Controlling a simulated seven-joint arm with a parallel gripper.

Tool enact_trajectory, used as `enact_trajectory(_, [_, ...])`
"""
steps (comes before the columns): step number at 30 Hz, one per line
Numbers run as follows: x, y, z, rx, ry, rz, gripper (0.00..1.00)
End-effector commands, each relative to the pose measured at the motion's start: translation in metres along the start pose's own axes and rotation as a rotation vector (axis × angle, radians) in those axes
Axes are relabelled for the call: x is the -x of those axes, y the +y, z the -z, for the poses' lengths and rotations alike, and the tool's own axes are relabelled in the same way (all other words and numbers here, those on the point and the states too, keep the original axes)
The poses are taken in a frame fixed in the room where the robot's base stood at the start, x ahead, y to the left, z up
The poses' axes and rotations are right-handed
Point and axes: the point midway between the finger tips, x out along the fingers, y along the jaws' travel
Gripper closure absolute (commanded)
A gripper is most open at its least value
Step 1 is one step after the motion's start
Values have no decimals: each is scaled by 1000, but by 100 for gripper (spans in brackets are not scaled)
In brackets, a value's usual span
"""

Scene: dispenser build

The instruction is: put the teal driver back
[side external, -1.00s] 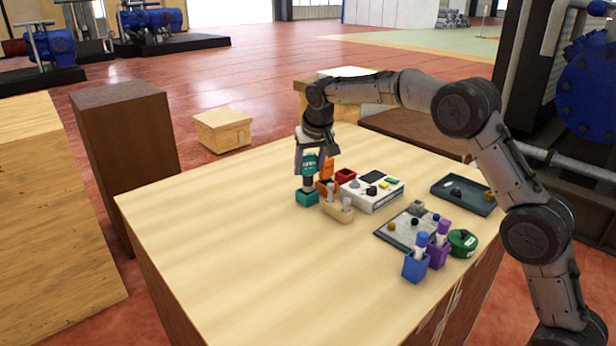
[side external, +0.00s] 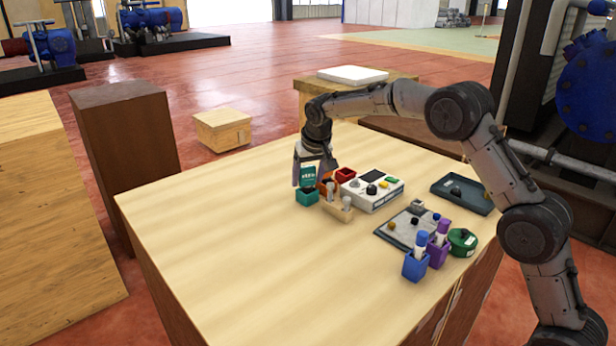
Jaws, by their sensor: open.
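The teal driver (side external: 308,175) stands about upright in the teal holder (side external: 306,197) at the far left of the group on the table. Its handle shows above the holder, and its shaft is hidden inside. My gripper (side external: 312,178) is open, pointing down, with its fingers on either side of the handle. I cannot tell whether a finger still touches it.
Right beside the teal holder are an orange holder (side external: 326,186), a tan block with pegs (side external: 338,211) and a red bin (side external: 345,175). A white panel box (side external: 372,197), a dark tray (side external: 463,203) and blue (side external: 415,266) and purple holders lie further right. The table's left is clear.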

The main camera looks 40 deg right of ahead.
Motion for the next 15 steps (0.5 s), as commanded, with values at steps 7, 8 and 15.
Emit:
enact_trajectory(7, [25, -1, 2, 0, 5, 2, 31])
enact_trajectory(8, [30, -1, 2, 0, 5, 3, 31])
enact_trajectory(15, [80, 0, 2, -1, 4, 2, 31])
